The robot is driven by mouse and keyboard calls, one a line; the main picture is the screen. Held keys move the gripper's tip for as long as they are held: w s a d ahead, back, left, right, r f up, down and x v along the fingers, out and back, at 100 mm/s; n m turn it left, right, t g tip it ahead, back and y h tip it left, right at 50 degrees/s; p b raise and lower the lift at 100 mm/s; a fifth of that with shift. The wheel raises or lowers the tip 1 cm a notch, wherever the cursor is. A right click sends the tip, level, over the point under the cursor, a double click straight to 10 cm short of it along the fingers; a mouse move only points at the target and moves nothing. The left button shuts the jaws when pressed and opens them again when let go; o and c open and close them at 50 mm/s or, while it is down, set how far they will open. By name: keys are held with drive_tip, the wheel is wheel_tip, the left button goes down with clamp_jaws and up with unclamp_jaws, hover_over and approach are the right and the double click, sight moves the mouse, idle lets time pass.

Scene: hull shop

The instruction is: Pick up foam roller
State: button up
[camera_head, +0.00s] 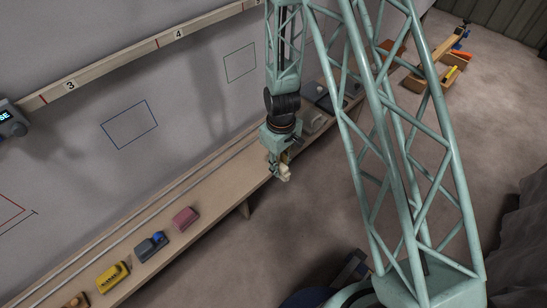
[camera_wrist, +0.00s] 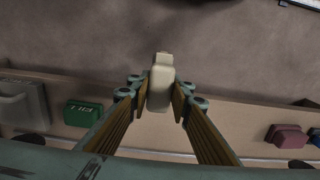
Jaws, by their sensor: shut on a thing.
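My gripper (camera_head: 279,170) is shut on a cream-coloured object, which I take to be the foam roller (camera_head: 285,173). In the wrist view the roller (camera_wrist: 161,82) sits between the two fingertips (camera_wrist: 160,98), with its narrow end pointing up the picture. In that view the bench surface shows behind the fingers, and the roller's end lies over the floor beyond the bench edge. In the head view the gripper hangs at the front edge of the bench (camera_head: 225,176). The roller appears clear of the bench top. The fingers hide part of its sides.
On the bench are a maroon block (camera_head: 185,218), a blue-grey tool (camera_head: 151,246) and a yellow item (camera_head: 113,277). A green box (camera_wrist: 84,113) and a grey case (camera_wrist: 24,103) show in the wrist view. The wall (camera_head: 60,150) runs along the bench. Wooden trays (camera_head: 433,85) are on the floor.

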sight(284, 175)
drive_tip(key=shift+s+d+r, duration=0.1)
drive_tip(key=shift+s+d, duration=0.25)
drive_tip(key=shift+s, duration=0.3)
drive_tip(key=shift+s+d+r, duration=0.1)
drive_tip(key=shift+s+d, duration=0.2)
drive_tip(key=shift+s, duration=0.35)
drive_tip(key=shift+o, duration=1.4)
drive_tip(key=shift+c, duration=0.7)
